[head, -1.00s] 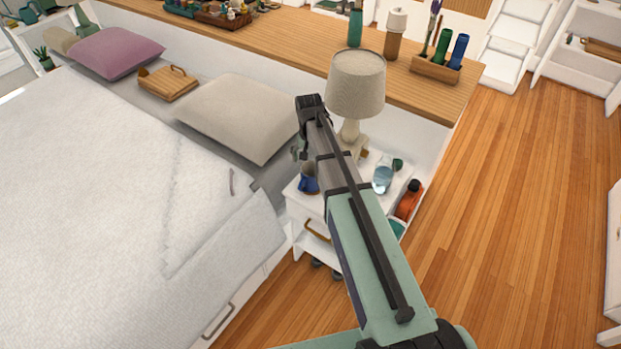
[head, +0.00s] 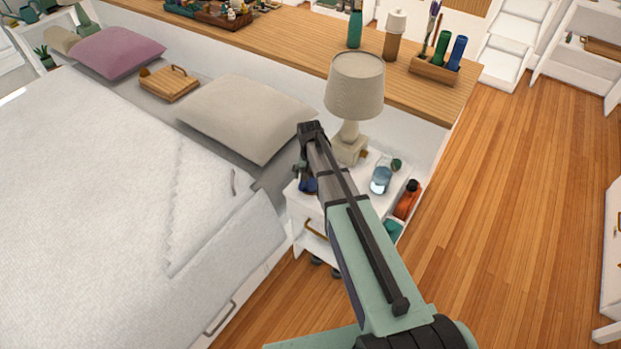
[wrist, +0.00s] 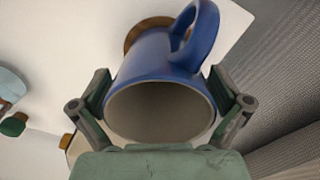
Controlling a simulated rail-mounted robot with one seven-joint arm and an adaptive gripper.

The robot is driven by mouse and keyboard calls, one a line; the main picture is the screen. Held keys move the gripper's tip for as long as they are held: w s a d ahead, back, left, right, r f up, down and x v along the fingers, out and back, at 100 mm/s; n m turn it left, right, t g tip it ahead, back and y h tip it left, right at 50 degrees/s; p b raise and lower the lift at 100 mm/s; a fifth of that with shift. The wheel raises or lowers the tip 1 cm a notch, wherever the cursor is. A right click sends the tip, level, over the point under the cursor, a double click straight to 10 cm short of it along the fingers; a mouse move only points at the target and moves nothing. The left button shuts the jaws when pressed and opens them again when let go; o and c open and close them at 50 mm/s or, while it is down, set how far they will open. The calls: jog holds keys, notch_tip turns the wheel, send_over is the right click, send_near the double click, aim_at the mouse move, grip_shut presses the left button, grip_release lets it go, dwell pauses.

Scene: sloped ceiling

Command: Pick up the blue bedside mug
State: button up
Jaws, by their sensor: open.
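The blue mug (wrist: 160,58) fills the middle of the wrist view, its mouth facing the camera and its handle (wrist: 196,32) at the upper right. My gripper (wrist: 165,112) is open, with one finger on each side of the mug. I cannot tell whether the fingers touch it. In the head view the mug (head: 308,186) is a small blue patch on the white nightstand (head: 352,203), mostly hidden by my arm. My gripper's fingers there are largely hidden behind the wrist.
A table lamp (head: 354,88) stands behind my arm on the nightstand. A glass jar (head: 381,180) and an orange item (head: 407,200) are to its right. The bed (head: 110,190) with a beige pillow (head: 245,117) lies left.

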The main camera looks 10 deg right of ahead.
jog(key=c, duration=1.2)
jog(key=shift+f, duration=0.1)
jog(key=shift+c, duration=0.2)
